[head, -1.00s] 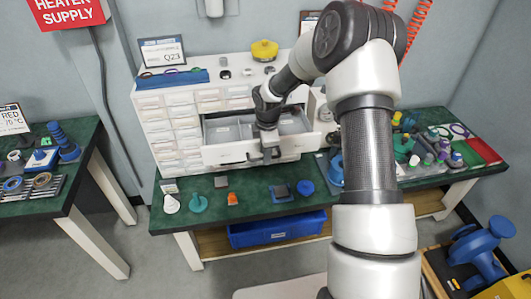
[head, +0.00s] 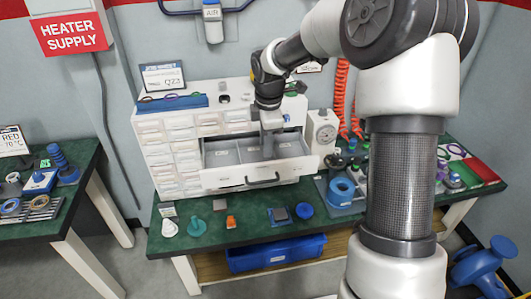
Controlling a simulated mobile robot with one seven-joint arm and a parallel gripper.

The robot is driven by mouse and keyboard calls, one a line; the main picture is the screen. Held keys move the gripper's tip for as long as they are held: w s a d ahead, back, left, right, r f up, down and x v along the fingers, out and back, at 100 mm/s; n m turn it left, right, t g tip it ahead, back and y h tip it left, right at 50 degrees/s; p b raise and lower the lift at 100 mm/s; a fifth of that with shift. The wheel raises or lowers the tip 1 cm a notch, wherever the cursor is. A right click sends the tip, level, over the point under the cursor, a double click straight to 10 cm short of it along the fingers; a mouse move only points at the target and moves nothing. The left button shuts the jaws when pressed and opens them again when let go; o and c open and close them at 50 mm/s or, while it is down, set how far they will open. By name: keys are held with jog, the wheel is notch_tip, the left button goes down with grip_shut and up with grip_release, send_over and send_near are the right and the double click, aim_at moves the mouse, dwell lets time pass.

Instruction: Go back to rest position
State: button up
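My gripper (head: 268,148) points down over the open drawer (head: 225,180) of the white cabinet, behind the drawer's front panel. Its fingers are small and seen side-on, so I cannot tell if they are open or shut. I see nothing held in it. The drawer's dark handle (head: 263,182) is clear of the gripper. My arm reaches in from the right and covers part of the cabinet top and the right of the bench.
The white cabinet (head: 160,150) stands on a green bench (head: 250,237) with several small parts along its front. A blue bin (head: 276,252) sits below. Another bench is at left.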

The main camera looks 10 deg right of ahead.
jog(key=shift+s+r, duration=0.1)
jog(key=shift+r, duration=0.25)
jog(key=s+r+m+t+h, duration=0.1)
jog(key=s+r+m+t, duration=0.1)
jog(key=s+r+m, duration=0.85)
jog(key=s+r+m+p, duration=0.1)
jog(key=s+r+m, duration=0.2)
jog(key=s, duration=0.7)
jog(key=s+r+m+t+y+p, duration=0.1)
jog(key=s+r+m+p, duration=0.1)
jog(key=s, duration=0.7)
jog(key=r+m, duration=0.1)
jog(key=m, duration=0.1)
jog(key=shift+s+d+r+m, duration=0.15)
jog(key=shift+s+d+m, duration=0.1)
jog(key=shift+s+m, duration=0.15)
